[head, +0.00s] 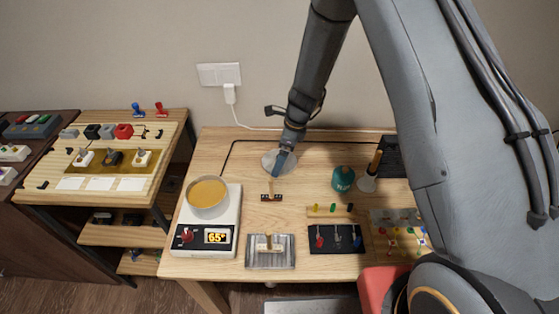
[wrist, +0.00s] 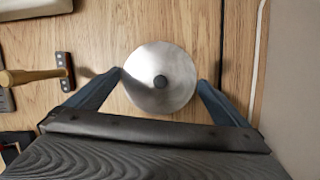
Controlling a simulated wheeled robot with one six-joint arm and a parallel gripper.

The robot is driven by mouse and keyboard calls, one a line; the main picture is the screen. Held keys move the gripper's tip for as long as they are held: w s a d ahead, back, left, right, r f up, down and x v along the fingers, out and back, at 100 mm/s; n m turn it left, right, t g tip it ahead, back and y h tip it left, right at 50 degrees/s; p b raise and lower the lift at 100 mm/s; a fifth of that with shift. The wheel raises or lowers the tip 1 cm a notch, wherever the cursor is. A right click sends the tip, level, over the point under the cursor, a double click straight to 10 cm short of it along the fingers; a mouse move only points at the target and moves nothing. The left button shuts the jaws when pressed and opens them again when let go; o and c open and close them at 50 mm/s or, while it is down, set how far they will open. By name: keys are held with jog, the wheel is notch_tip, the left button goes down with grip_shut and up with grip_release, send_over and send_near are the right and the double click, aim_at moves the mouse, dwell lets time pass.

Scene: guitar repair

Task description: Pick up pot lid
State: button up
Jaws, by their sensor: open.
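The pot lid is a round silver metal disc with a small dark knob in its middle. In the wrist view the pot lid (wrist: 160,62) lies flat on the wooden table, between and just beyond the fingertips of my gripper (wrist: 160,78). The gripper is open, with one blue-grey finger on each side of the lid. In the head view the lid (head: 270,162) is at the back of the table, partly hidden by my gripper (head: 281,165), which is above it. I cannot tell whether the fingers touch the lid.
A pot (head: 207,193) with yellowish contents sits on a white heater (head: 208,236) showing 65°. A green canister (head: 343,179) stands to the right. A cable runs along the table's back.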

jog(key=shift+c, duration=0.3)
jog(key=c, duration=0.7)
jog(key=shift+o, duration=0.2)
